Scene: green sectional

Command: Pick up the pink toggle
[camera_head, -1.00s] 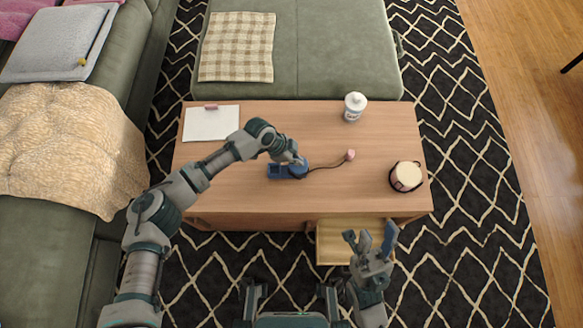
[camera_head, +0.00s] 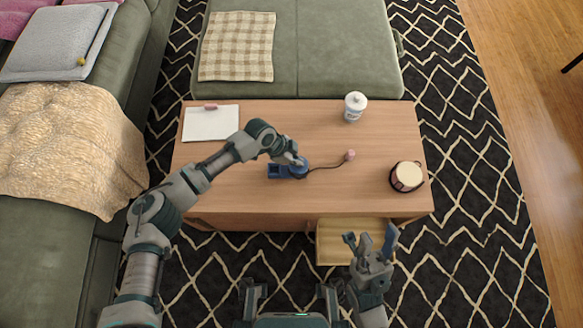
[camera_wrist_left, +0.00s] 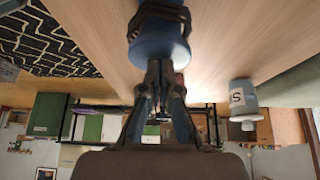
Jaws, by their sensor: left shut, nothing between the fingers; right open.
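The pink toggle (camera_head: 350,155) lies on the wooden table at the end of a thin dark cord. The cord runs left to a blue device (camera_head: 275,171), which my left gripper partly hides. My left gripper (camera_head: 298,164) is shut and empty at the device's rounded right end, to the left of the toggle. In the left wrist view its fingers (camera_wrist_left: 160,80) are together close to the blue device (camera_wrist_left: 160,45); whether they touch it I cannot tell. A bit of pink (camera_wrist_left: 180,78) shows behind the fingers. My right gripper (camera_head: 370,242) is open and empty over the open drawer.
The table (camera_head: 330,120) also holds a white lidded jar (camera_head: 355,106), a round pot with a pale top (camera_head: 406,176) and white paper (camera_head: 210,124) with a small pink block (camera_head: 211,107). A drawer (camera_head: 335,228) is open at the front.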

